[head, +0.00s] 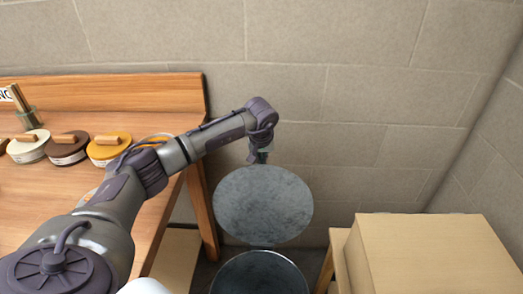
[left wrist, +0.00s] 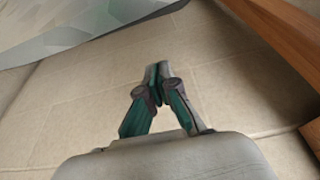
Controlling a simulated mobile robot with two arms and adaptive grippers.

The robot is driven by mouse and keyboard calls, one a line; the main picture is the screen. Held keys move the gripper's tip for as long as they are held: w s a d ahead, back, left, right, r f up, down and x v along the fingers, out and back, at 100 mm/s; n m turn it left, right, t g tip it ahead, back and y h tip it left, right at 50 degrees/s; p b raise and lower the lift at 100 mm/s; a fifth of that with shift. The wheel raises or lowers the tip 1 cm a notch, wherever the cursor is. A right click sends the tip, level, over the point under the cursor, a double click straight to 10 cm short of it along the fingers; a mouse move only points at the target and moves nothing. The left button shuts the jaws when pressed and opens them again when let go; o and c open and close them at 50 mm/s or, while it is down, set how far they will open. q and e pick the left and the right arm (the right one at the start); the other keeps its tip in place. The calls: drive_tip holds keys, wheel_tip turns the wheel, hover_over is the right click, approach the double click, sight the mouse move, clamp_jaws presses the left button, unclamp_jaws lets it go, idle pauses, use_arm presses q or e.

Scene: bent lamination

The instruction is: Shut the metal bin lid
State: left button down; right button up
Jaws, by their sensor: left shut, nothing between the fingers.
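The metal bin (head: 258,275) stands on the floor at the bottom middle of the head view, its mouth uncovered and dark inside. Its round grey lid (head: 263,205) stands raised behind the mouth, its flat face towards me. My left arm reaches over from the left, and my left gripper (head: 262,156) is at the lid's top edge, partly hidden behind it. Whether it touches the lid I cannot tell. In the left wrist view the left gripper (left wrist: 158,70) is shut and empty, with a grey sheet-like surface, likely the lid (left wrist: 70,25), at the upper left. My right gripper is not in view.
A wooden bench (head: 150,92) with several round lidded tins (head: 110,147) stands left of the bin. A pale wooden box-like unit (head: 430,250) stands close on the right. A block wall (head: 350,90) is behind; the bin sits in the narrow gap between.

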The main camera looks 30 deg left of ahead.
sight(261, 169)
use_arm(q)
drive_tip(key=s+d, duration=0.1)
drive_tip(key=s+f+p, duration=0.1)
drive_tip(key=s, duration=0.1)
drive_tip(key=shift+d+f, duration=0.2)
drive_tip(key=shift+d, duration=0.2)
idle(0.3)
